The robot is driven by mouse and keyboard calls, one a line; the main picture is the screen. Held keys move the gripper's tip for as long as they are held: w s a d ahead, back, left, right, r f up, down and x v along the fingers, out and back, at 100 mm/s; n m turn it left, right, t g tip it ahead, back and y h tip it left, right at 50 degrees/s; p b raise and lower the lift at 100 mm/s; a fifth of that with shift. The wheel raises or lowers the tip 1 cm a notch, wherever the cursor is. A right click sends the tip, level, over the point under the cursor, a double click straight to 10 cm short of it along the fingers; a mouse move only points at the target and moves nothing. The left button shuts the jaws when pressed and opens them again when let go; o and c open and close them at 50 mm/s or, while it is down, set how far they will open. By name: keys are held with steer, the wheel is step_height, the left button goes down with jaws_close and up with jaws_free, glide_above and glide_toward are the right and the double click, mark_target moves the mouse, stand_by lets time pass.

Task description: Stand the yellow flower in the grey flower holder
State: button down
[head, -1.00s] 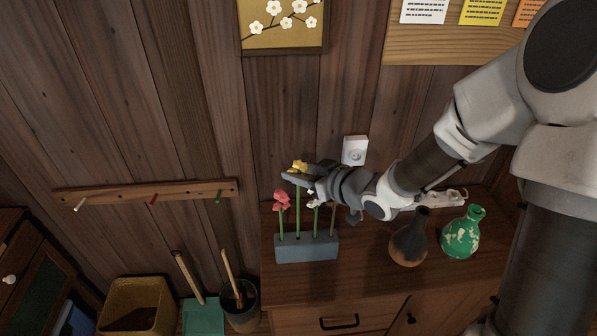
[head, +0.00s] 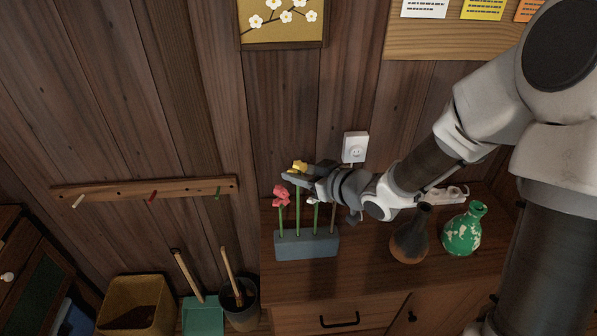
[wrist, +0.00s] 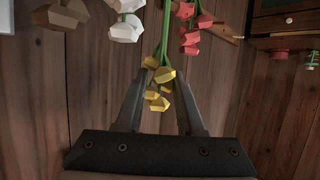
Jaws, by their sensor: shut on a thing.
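The yellow flower (head: 299,167) is upright, its head at my gripper (head: 294,175) in the head view. Its green stem runs down to the top of the grey flower holder (head: 307,247); I cannot tell how deep it sits. In the wrist view the yellow flower (wrist: 160,83) is between the two fingers of my gripper (wrist: 159,78), which are shut on it. The grey holder is a long block on the cabinet top. A pink flower (head: 281,194) stands at its left end, and a white flower (head: 313,200) stands right of the yellow stem, partly hidden by my gripper.
A brown stem (head: 333,217) stands at the holder's right end. A dark brown vase (head: 410,240) and a green vase (head: 464,231) stand to the right on the cabinet. A socket (head: 355,147) is on the wall behind. The cabinet top before the vases is clear.

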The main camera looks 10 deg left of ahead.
steer(key=shift+f+b, duration=0.65)
steer(key=shift+f, duration=0.15)
steer(key=shift+c, duration=2.2)
jaws_free()
steer(key=b+v, duration=0.4)
steer(key=v, duration=1.3)
steer(key=shift+r, duration=0.25)
